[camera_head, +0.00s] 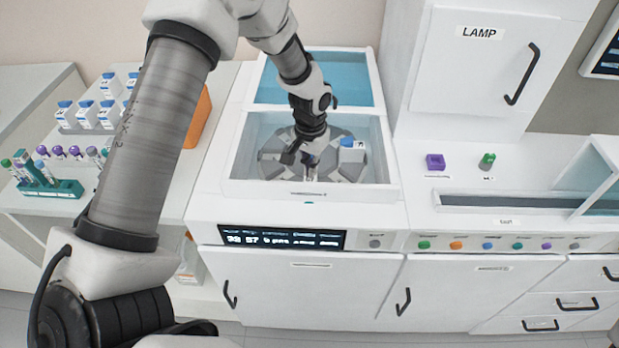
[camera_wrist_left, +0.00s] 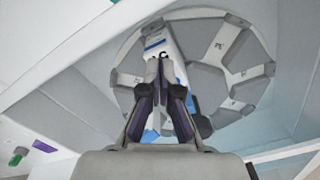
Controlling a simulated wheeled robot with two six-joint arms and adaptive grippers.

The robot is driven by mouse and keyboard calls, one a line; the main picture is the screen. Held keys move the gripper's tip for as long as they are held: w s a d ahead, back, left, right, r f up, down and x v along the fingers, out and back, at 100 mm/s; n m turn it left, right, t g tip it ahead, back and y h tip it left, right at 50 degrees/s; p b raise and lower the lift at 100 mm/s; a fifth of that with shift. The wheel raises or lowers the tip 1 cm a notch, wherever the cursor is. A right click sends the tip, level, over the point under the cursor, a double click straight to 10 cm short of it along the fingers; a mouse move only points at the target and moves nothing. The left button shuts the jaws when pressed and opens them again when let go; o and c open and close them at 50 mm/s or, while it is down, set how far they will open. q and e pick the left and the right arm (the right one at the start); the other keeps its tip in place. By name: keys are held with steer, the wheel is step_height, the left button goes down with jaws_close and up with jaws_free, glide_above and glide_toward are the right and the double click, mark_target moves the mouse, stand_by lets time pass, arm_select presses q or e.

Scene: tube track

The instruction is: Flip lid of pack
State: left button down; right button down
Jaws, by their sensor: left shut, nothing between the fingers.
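A white reagent pack with blue markings (camera_wrist_left: 157,40) sits in a slot of the round grey carousel (camera_wrist_left: 244,88) in the left wrist view. My left gripper (camera_wrist_left: 161,68) is shut with its fingertips over this pack and hides much of it. I cannot tell whether the tips touch it, nor how its lid stands. In the head view my left gripper (camera_head: 311,173) reaches down into the open well over the carousel (camera_head: 334,133). A white block with a blue top (camera_head: 351,153) shows just right of it. My right gripper is not in view.
The white well rim (camera_head: 392,165) surrounds the carousel closely. A teal-tinted cover (camera_head: 345,91) lies behind it. Bottles (camera_head: 108,115) and a tube rack (camera_head: 60,188) stand on the left bench.

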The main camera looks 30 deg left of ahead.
arm_select(q)
steer(key=shift+f+b, duration=0.45)
steer(key=shift+f, duration=0.45)
steer(key=shift+r+p, duration=2.55)
steer(key=shift+r, duration=0.35)
steer(key=shift+w+a, duration=0.4)
steer(key=shift+w, duration=0.25)
steer(key=shift+w+a, duration=0.35)
steer(key=shift+w, duration=0.3)
steer(key=shift+w+a, duration=0.4)
steer(key=shift+w, duration=0.25)
steer(key=shift+w+a+f, duration=0.1)
steer(key=shift+w+a, duration=0.3)
steer(key=shift+w, duration=0.3)
steer(key=shift+w+a+r, duration=0.1)
steer(key=shift+w+a, duration=0.35)
steer(key=shift+w, duration=0.2)
steer(key=shift+w+a+f, duration=0.1)
steer(key=shift+w+a, duration=0.3)
steer(key=shift+w, duration=0.3)
